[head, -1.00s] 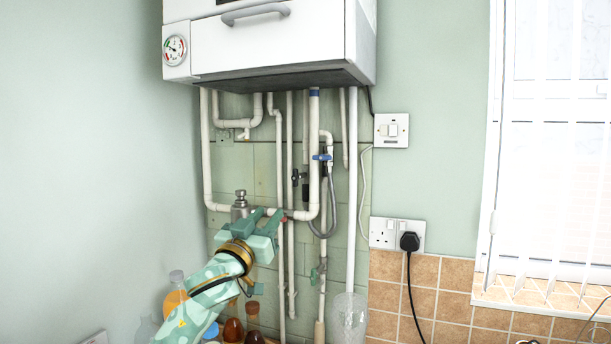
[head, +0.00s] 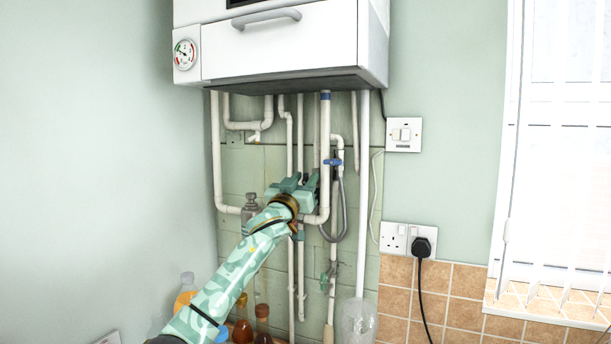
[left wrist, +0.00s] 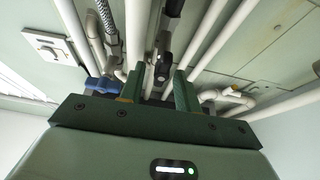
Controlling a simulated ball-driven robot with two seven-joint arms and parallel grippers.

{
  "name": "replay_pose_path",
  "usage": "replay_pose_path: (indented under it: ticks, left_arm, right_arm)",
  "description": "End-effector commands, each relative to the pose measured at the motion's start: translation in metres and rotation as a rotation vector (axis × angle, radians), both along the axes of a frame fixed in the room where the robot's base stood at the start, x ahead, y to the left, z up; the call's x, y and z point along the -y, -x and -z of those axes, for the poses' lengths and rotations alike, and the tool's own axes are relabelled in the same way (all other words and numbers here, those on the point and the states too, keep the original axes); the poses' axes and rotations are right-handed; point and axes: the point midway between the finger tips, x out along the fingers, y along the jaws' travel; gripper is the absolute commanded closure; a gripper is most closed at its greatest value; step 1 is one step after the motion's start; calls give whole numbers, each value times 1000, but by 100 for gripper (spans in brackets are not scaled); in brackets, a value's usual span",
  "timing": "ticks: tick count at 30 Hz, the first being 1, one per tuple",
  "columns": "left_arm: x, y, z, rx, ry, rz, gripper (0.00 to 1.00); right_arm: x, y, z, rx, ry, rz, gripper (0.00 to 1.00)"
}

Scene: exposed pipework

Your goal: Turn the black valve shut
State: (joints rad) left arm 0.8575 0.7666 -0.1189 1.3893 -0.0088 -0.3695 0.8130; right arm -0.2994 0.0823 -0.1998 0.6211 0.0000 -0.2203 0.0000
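The black valve (left wrist: 163,67) shows in the left wrist view as a small dark handle among white pipes, ahead of and between my fingers. In the head view my left gripper covers it. My left gripper (head: 301,181) is raised in front of the pipes under the boiler. In the left wrist view its two green fingers (left wrist: 157,80) stand apart with a gap between them, so it is open. I cannot tell whether either finger touches the valve. My right gripper is in neither view.
A blue valve (head: 333,162) sits on the pipe just right of my gripper, with a grey hose (head: 341,215) below it. The white boiler (head: 280,45) hangs above. Bottles (head: 243,318) stand below my left arm. Sockets (head: 408,239) are to the right.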

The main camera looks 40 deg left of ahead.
Motion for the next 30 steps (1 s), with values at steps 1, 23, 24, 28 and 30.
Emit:
replay_pose_path:
  ticks: [1,23,24,28,30]
  left_arm:
    - [-2,-4,-3,1,1,-1,67]
    - [-4,-12,-5,0,-1,1,100]
    - [-4,-12,-5,-1,-3,1,100]
    - [-4,-12,-6,-9,-22,0,100]
    - [-3,-12,-6,-16,-45,0,100]
  right_arm:
    - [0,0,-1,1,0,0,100]
    - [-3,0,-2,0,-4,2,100]
    - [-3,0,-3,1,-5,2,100]
    - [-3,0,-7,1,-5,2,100]
    - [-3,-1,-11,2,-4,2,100]
